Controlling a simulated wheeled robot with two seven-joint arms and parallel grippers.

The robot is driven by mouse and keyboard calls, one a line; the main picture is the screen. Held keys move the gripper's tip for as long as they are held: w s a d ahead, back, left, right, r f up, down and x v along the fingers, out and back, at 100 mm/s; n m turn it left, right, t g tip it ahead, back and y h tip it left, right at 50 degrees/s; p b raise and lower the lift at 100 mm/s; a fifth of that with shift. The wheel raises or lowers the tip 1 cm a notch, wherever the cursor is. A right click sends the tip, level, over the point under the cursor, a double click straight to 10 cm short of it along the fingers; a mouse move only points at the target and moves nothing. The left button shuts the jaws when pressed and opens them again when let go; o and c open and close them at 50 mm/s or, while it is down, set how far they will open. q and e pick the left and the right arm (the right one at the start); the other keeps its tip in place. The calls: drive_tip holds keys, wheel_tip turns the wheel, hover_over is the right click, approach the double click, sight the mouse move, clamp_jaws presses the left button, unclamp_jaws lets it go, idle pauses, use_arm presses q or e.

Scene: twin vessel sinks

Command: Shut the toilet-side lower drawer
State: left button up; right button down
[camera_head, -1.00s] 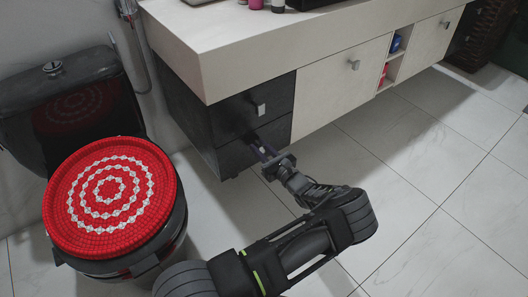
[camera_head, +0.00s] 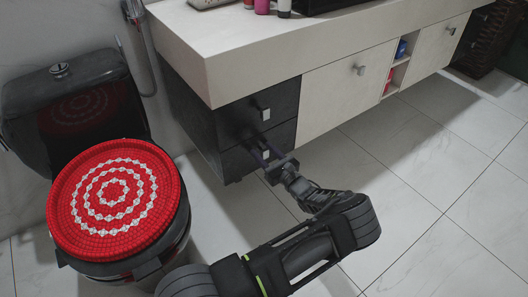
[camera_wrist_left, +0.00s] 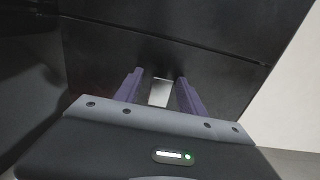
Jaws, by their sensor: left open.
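The lower drawer (camera_head: 238,161) is the dark front nearest the toilet, under a matching upper drawer. It looks flush or almost flush with the cabinet; a small gap is hard to tell. Its pale handle (camera_head: 266,154) also shows in the left wrist view (camera_wrist_left: 160,92). My left gripper (camera_head: 262,151) is at this drawer front, with its purple fingers (camera_wrist_left: 157,88) apart on either side of the handle. I cannot tell if the fingertips touch the front. My right gripper is not in view.
The black toilet with a red and white patterned lid (camera_head: 113,195) stands at the left. The upper drawer (camera_head: 240,118) with its handle and the pale countertop (camera_head: 230,60) lie above. Pale cabinet doors (camera_head: 345,90) run to the right. The tiled floor (camera_head: 410,190) in front is clear.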

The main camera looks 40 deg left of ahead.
use_arm(q)
drive_tip(key=shift+d, duration=0.1)
drive_tip(key=p+v, duration=0.2)
drive_tip(key=v, duration=0.5)
drive_tip(key=shift+r, duration=0.1)
drive_tip(key=shift+s+d, duration=0.1)
drive_tip(key=shift+d, duration=0.2)
